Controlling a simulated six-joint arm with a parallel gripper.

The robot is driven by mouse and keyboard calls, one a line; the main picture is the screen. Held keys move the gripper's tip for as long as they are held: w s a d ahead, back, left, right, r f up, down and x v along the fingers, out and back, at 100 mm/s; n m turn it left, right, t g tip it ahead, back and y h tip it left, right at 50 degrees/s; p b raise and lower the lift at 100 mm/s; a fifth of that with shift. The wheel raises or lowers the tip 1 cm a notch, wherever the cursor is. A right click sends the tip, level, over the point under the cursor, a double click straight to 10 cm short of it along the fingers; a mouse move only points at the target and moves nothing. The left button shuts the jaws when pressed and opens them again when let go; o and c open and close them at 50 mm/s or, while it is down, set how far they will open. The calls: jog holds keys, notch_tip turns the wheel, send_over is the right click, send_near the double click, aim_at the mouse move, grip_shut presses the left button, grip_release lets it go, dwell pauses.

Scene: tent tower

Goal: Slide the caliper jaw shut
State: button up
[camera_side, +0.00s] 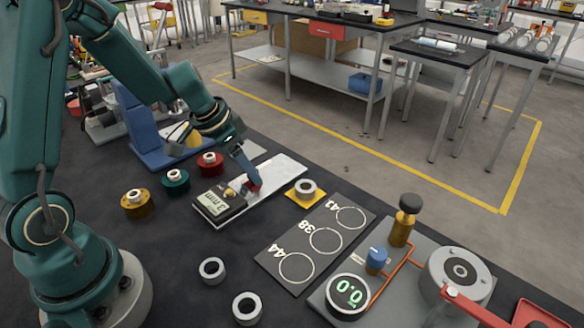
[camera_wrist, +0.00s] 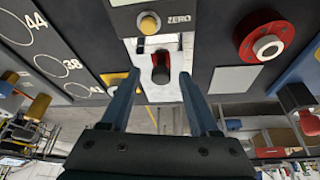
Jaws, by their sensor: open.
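The caliper (camera_side: 219,201) lies on the dark bench, with a boxed display and a pale plate (camera_side: 284,172) stretching to the upper right. Its display seems to show "mm" with a digit I cannot read surely. A small red and dark jaw knob (camera_wrist: 161,68) stands in a slot of the plate; its red also shows in the side view (camera_side: 254,185). A gold knob (camera_wrist: 149,23) sits beside the word ZERO. My gripper (camera_side: 246,176) is low over the plate. In the wrist view its blue fingers (camera_wrist: 163,88) are open, one either side of the red knob's line; contact is unclear.
Red (camera_side: 210,164), green (camera_side: 175,181) and gold (camera_side: 136,203) weights stand left of the caliper. A ring (camera_side: 306,187) rests on a yellow pad at its right. A dark board with marked circles (camera_side: 314,240) and two loose rings (camera_side: 212,269) lie in front.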

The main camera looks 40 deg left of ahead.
aim_at(240, 187)
jog(key=shift+r, duration=0.1)
jog(key=shift+s+a+r, duration=0.1)
jog(key=shift+s+r, duration=0.05)
jog(key=shift+r, duration=0.5)
jog(key=shift+v, duration=1.85)
jog(key=shift+s, duration=0.2)
